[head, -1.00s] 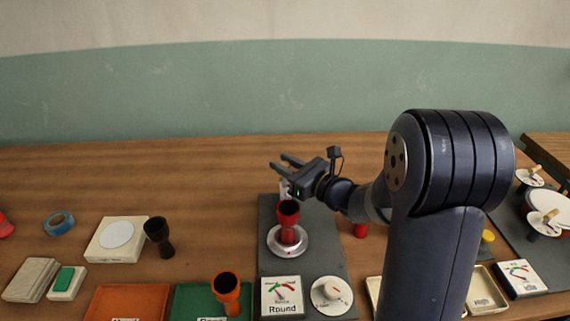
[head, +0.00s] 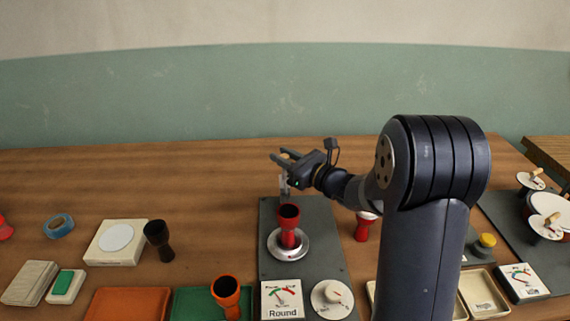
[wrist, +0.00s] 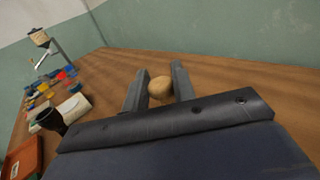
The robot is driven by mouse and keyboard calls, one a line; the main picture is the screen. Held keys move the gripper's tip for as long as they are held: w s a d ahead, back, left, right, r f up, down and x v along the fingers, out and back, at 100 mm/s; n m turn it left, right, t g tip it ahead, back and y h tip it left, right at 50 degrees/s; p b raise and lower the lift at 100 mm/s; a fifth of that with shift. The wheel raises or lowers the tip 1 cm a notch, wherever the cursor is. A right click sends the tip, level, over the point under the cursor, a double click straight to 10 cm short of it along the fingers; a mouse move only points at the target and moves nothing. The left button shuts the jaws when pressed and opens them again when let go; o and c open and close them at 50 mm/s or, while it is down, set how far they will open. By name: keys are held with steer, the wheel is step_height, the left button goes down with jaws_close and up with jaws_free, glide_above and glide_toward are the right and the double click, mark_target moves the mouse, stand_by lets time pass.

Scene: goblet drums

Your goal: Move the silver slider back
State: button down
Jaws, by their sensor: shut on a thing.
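My gripper (head: 277,154) is above the back end of a dark grey board (head: 325,235). A silver upright piece (head: 284,187), which looks like the silver slider, shows just below the fingers. In the wrist view, a round tan knob (wrist: 159,87) sits between the two fingers of my gripper (wrist: 157,84), which is shut on it. The knob looks like the slider's top; the join is hidden. A red goblet drum (head: 289,222) stands upright on a silver round plate (head: 289,245) in front of the slider.
A gauge card marked Round (head: 281,299) and a white dial (head: 331,298) are at the board's front. Another red drum (head: 362,227) stands right of the board, near my arm. A black goblet (head: 158,238) stands to the left. The wood behind the board is clear.

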steer(key=shift+w+r, duration=0.15)
steer(key=c, duration=1.2)
jaws_free()
steer(key=shift+w, duration=0.1)
steer(key=v, duration=1.1)
steer(key=shift+b, duration=0.45)
steer(key=shift+w+a, duration=0.1)
steer(key=shift+w, duration=0.05)
steer(key=p+x, duration=0.1)
steer(key=x, duration=0.9)
steer(key=shift+a, duration=0.2)
steer(key=shift+s, duration=0.5)
